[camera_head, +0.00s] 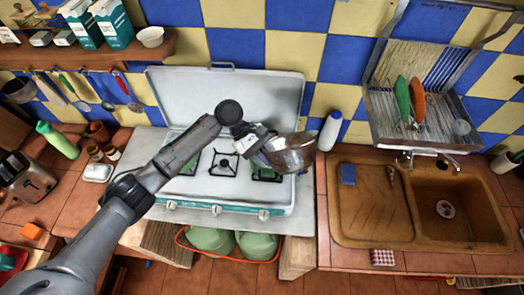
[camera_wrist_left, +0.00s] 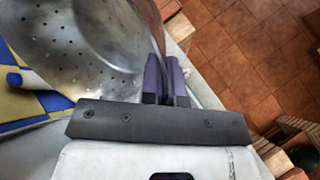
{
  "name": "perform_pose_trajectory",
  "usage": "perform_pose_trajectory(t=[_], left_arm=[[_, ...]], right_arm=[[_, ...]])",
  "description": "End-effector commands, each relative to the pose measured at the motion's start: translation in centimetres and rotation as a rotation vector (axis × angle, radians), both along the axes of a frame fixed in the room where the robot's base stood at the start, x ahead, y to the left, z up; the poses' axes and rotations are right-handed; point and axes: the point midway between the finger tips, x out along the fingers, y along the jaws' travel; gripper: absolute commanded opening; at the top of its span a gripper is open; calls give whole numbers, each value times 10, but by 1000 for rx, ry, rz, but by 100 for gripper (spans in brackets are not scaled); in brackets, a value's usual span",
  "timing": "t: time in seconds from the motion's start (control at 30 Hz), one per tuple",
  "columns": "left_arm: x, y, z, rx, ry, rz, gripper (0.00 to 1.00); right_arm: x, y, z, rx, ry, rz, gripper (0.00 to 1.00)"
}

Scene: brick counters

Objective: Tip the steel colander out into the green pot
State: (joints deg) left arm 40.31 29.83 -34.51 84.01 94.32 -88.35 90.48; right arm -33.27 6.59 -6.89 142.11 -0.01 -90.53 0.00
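The steel colander (camera_head: 292,155) is a shiny bowl, held above the right part of the stove. My left gripper (camera_head: 262,150) is at its left side. In the left wrist view the fingers of the left gripper (camera_wrist_left: 167,82) are closed on the rim of the perforated colander (camera_wrist_left: 75,50). Its contents are not visible, and its exact tilt is hard to tell. Green patches (camera_head: 268,175) show on the stove top below the colander and behind my arm; I cannot tell whether either is the green pot. My right gripper is out of view.
The white stove (camera_head: 210,200) has its lid (camera_head: 250,90) raised behind. A white bottle (camera_head: 330,131) stands close to the right of the colander. The brown sink (camera_head: 440,205) and a steel dish rack (camera_head: 420,115) are further right. Green gas bottles (camera_head: 257,245) stand underneath.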

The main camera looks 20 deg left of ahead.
Motion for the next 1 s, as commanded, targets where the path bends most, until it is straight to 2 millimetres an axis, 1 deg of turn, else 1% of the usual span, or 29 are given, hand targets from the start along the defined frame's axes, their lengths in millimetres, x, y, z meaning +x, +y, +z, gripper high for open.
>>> perform_pose_trajectory(t=[0.03, 0.2, 0.5, 0.77, 0.83, 1.0], left_arm=[[-1, -1, 6, 16, -11, 0, 0], [-5, -5, 4, 76, -61, 0, 0], [-11, -13, 1, 183, -154, -1, 0], [-15, -18, -8, 305, -256, -2, 0], [-17, -20, -18, 356, -302, -4, 0], [-17, -20, -30, 480, -405, -1, 0]], right_arm=[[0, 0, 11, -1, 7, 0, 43], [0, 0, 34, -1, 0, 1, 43], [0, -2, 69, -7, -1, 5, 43], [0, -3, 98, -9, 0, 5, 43], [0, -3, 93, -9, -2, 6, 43], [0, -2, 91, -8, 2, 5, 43]])
